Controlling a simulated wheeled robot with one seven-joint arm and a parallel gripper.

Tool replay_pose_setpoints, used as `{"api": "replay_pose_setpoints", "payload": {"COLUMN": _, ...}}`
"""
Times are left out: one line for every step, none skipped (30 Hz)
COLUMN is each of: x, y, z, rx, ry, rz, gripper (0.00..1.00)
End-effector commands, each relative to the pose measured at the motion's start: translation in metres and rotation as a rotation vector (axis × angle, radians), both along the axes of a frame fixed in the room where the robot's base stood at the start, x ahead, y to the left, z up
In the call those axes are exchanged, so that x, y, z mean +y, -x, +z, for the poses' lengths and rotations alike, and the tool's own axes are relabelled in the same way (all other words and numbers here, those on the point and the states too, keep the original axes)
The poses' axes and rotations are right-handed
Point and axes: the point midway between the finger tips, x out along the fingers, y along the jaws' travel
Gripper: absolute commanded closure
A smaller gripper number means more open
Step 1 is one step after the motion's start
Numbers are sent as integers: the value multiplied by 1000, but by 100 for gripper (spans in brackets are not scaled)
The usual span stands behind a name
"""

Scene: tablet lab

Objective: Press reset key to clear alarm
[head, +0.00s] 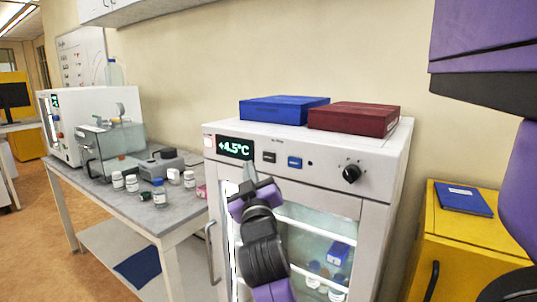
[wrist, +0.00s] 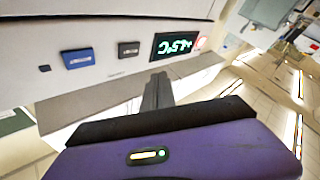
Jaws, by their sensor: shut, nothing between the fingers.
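The white cabinet (head: 380,150) has a control panel with a lit display (head: 235,148) reading about +4.5°C. Right of it are a dark grey key (head: 269,157) and a blue key (head: 295,162); their labels are too small to read. In the wrist view the picture is turned over, with the display (wrist: 174,45), dark key (wrist: 128,49) and blue key (wrist: 77,58) in a row. A lamp (wrist: 200,42) beside the display glows reddish. My gripper (head: 249,172) is shut and empty, its tips (wrist: 158,78) near the panel, close to the display; contact cannot be told.
A black knob (head: 351,174) sits at the panel's right. Blue (head: 284,109) and dark red (head: 354,118) boxes lie on top of the cabinet. A glass door with a handle (head: 212,253) is below. A bench (head: 150,218) with bottles stands left, a yellow cabinet (head: 470,232) right.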

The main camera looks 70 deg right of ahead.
Motion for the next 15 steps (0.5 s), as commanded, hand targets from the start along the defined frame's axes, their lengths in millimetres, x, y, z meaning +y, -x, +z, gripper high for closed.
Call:
{"api": "replay_pose_setpoints", "payload": {"x": -8, "y": 3, "z": 3, "rx": 1, "ry": -1, "rz": -3, "gripper": 100}}
{"api": "replay_pose_setpoints", "payload": {"x": -12, "y": 4, "z": 4, "rx": 2, "ry": -1, "rz": -4, "gripper": 100}}
{"api": "replay_pose_setpoints", "payload": {"x": -17, "y": 5, "z": 3, "rx": 1, "ry": -2, "rz": -2, "gripper": 100}}
{"api": "replay_pose_setpoints", "payload": {"x": -21, "y": 6, "z": 3, "rx": 1, "ry": -2, "rz": -2, "gripper": 100}}
{"api": "replay_pose_setpoints", "payload": {"x": -24, "y": 7, "z": 3, "rx": 0, "ry": -2, "rz": -3, "gripper": 100}}
{"api": "replay_pose_setpoints", "payload": {"x": -29, "y": 8, "z": 3, "rx": -1, "ry": -2, "rz": -1, "gripper": 100}}
{"api": "replay_pose_setpoints", "payload": {"x": -32, "y": 8, "z": 3, "rx": 1, "ry": -2, "rz": -1, "gripper": 100}}
{"api": "replay_pose_setpoints", "payload": {"x": -35, "y": 8, "z": 3, "rx": 1, "ry": -1, "rz": -1, "gripper": 100}}
{"api": "replay_pose_setpoints", "payload": {"x": -38, "y": 9, "z": 3, "rx": 0, "ry": -1, "rz": 0, "gripper": 100}}
{"api": "replay_pose_setpoints", "payload": {"x": -41, "y": 10, "z": 3, "rx": 1, "ry": 0, "rz": -1, "gripper": 100}}
{"api": "replay_pose_setpoints", "payload": {"x": -43, "y": 11, "z": 2, "rx": 1, "ry": -1, "rz": -1, "gripper": 100}}
{"api": "replay_pose_setpoints", "payload": {"x": -46, "y": 11, "z": 2, "rx": 1, "ry": -1, "rz": -1, "gripper": 100}}
{"api": "replay_pose_setpoints", "payload": {"x": -47, "y": 12, "z": 2, "rx": 0, "ry": -1, "rz": 0, "gripper": 100}}
{"api": "replay_pose_setpoints", "payload": {"x": -48, "y": 12, "z": 2, "rx": -1, "ry": 0, "rz": 0, "gripper": 100}}
{"api": "replay_pose_setpoints", "payload": {"x": -50, "y": 12, "z": 1, "rx": -1, "ry": 0, "rz": 0, "gripper": 100}}
